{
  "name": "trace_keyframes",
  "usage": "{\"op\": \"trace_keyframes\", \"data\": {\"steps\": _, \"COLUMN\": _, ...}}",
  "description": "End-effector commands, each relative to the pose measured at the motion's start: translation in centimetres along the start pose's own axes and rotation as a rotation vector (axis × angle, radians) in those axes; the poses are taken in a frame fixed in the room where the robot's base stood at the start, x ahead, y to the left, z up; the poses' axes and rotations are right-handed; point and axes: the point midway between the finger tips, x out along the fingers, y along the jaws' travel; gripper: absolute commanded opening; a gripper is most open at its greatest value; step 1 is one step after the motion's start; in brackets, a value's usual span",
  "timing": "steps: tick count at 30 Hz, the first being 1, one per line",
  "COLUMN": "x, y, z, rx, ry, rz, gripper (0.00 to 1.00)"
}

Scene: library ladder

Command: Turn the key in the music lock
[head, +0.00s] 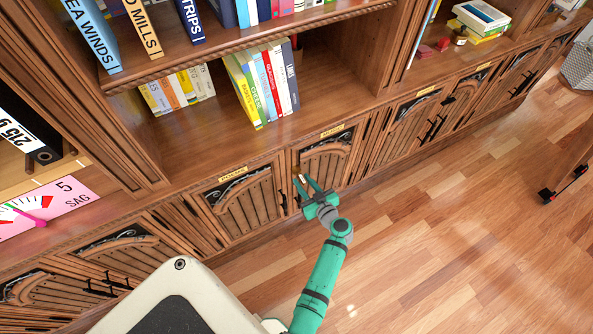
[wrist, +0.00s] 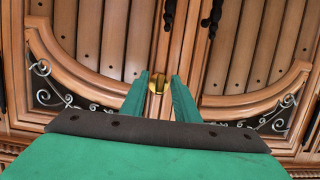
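The music cabinet door (head: 325,160) is under a small brass label (head: 332,130) in the head view. A small brass piece (wrist: 156,84), seemingly the lock or its key, shows at the door seam in the wrist view. It also shows small at the door's left edge in the head view (head: 303,178). My gripper (head: 304,181) reaches toward this edge. Its two fingers (wrist: 161,82) stand apart, one on each side of the brass piece. I cannot tell whether they touch it. The key's shape and angle are too small to make out.
The poetry door (head: 243,203) is just left, with dark handles (wrist: 168,14) at the seam. Shelves of books (head: 265,82) stand above the counter. A pink dial card (head: 45,208) is at the left.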

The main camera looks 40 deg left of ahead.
Motion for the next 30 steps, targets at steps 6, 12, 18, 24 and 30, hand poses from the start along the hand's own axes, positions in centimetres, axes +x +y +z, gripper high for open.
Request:
{"op": "trace_keyframes", "data": {"steps": 6, "x": -0.02, "y": 0.03, "z": 0.01, "rx": 0.000, "ry": 0.000, "rz": 0.000, "gripper": 0.19}}
{"op": "trace_keyframes", "data": {"steps": 12, "x": 0.02, "y": -0.03, "z": -0.02, "rx": 0.000, "ry": 0.000, "rz": -0.001, "gripper": 0.00}}
{"op": "trace_keyframes", "data": {"steps": 18, "x": 0.22, "y": 0.00, "z": -0.13, "rx": 0.111, "ry": 0.001, "rz": -0.033, "gripper": 0.00}}
{"op": "trace_keyframes", "data": {"steps": 24, "x": 0.40, "y": -0.14, "z": -0.13, "rx": 0.247, "ry": 0.000, "rz": -0.072, "gripper": 0.00}}
{"op": "trace_keyframes", "data": {"steps": 30, "x": 0.41, "y": -0.20, "z": -0.13, "rx": 0.252, "ry": 0.000, "rz": -0.075, "gripper": 0.00}}
